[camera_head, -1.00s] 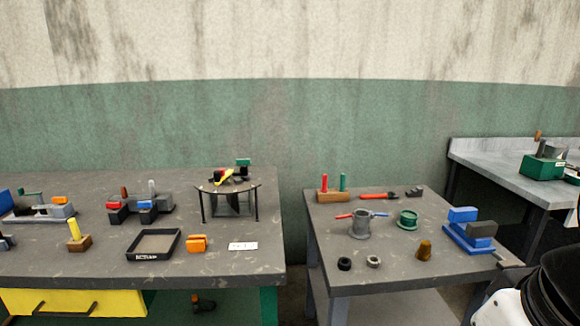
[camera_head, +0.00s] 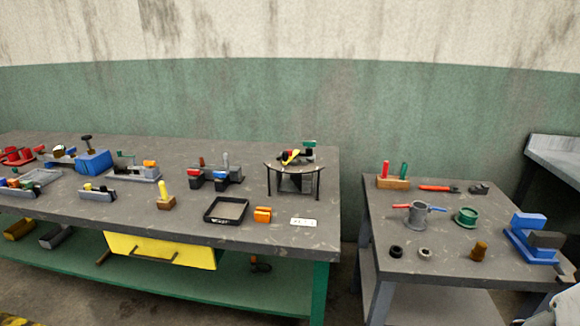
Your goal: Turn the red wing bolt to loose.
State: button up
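I cannot pick out a red wing bolt for certain at this size. On the right table a grey cylinder (camera_head: 417,216) stands upright with a red bar (camera_head: 401,206) sticking out to its left and a blue bar (camera_head: 437,210) to its right. On the long left table, small red parts also show on a dark block fixture (camera_head: 214,180) and at the far left end, where a red object (camera_head: 17,156) lies. My gripper is not in view; only a white piece of my arm shows at the lower right corner.
The right table (camera_head: 440,268) holds a green flanged part (camera_head: 466,216) and a blue clamp (camera_head: 530,240). A gap separates the tables.

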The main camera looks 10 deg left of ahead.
aim_at(195, 173)
jog(key=i+j+u, duration=0.4)
jog(key=i+j, duration=0.45)
jog(key=j, duration=0.25)
jog(key=i+j+u, duration=0.35)
jog(key=i+j, duration=0.5)
jog(key=i, duration=0.15)
